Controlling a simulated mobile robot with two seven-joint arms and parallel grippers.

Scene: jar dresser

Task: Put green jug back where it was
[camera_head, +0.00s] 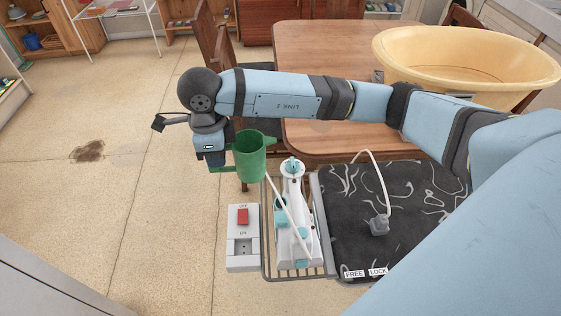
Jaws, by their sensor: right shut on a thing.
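The green jug (252,158) is upright in the middle of the camera_head view, open at the top. My right gripper (221,163) is at its left side and shut on it. The fingertips are small and partly hidden. My right arm comes in from the right and reaches across above the ironing board. The jug appears just beyond the board's left end, up and left of the iron; whether anything supports it from below I cannot tell. My left gripper is not in view.
A white and teal iron (292,225) stands on a wire rack, beside a switch and socket panel (243,240). The dark patterned ironing board (350,235) lies right. Behind are a wooden table (320,45), a large yellow basin (455,65) and chairs. The floor at left is open.

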